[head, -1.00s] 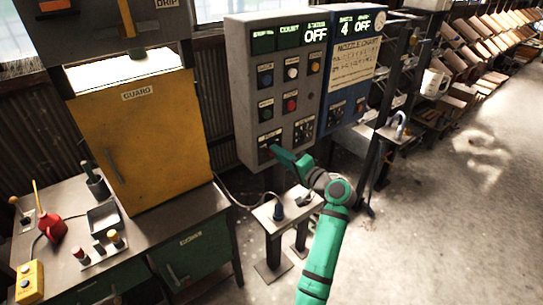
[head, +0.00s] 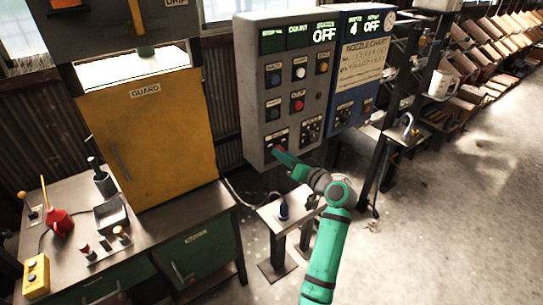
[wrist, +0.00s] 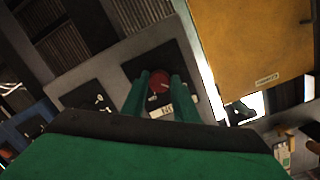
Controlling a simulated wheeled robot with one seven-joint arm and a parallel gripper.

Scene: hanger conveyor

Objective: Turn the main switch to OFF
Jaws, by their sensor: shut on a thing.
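The main switch is a round red knob (wrist: 158,82) on a black plate, low on the left of the grey control panel (head: 262,170). In the wrist view my gripper (wrist: 162,88) has its two green fingers on either side of the knob, shut on it. In the head view my gripper (head: 280,154) reaches the panel's lower left corner and covers most of the switch. A white label (wrist: 167,110) shows partly between the fingers. The knob's pointer and the label's wording cannot be made out.
Another black switch plate (head: 311,128) sits right of the main switch, with several push buttons above. A small stand (head: 270,213) with a dark blue item is below. A yellow guard (head: 150,140) and a workbench (head: 150,235) stand left. The floor at right is clear.

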